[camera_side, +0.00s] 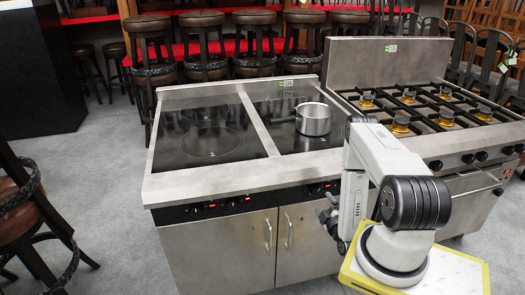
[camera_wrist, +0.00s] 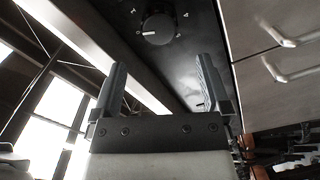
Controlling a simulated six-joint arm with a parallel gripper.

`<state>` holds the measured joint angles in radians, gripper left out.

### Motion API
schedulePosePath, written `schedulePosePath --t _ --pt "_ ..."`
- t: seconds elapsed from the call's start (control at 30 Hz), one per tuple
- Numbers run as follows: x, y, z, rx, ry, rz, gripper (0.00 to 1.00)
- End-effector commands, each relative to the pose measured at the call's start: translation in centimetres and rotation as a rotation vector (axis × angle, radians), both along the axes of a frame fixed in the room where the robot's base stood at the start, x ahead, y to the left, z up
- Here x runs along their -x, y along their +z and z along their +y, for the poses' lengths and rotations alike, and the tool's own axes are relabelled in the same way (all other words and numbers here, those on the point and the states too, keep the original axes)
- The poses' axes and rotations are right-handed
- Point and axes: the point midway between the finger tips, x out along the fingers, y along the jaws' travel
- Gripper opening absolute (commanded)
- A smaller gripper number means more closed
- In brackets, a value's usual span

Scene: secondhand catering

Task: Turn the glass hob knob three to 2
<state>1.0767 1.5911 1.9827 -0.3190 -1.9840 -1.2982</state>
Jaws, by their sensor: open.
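The glass hob (camera_side: 205,140) has a black control strip with dark knobs and small red displays along its front. In the wrist view one round dark knob (camera_wrist: 157,28) sits on the black panel, ringed by pale marks. A light mark shows on its lower left; its setting is too small to read surely. My gripper (camera_wrist: 160,66) is open and empty, with the knob beyond its fingertips and roughly between them, apart from both. In the side view my gripper (camera_side: 326,212) is in front of the right part of the strip. I cannot tell which knob number it faces.
A steel pot (camera_side: 313,119) stands on the hob's right glass. Steel cabinet doors with handles (camera_side: 267,235) are below the strip. A gas range (camera_side: 440,115) stands to the right. Bar stools (camera_side: 203,45) line the back.

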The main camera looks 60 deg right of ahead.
Motion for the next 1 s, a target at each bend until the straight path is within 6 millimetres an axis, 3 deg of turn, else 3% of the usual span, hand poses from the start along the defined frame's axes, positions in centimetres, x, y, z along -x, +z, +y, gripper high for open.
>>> schedulePosePath --t 0.6,1.0 --pt "-4.5 0.1 -4.4 0.001 0.0 -0.002 0.97" --pt "-5.4 0.1 -5.3 -0.001 0.0 -0.001 0.97"
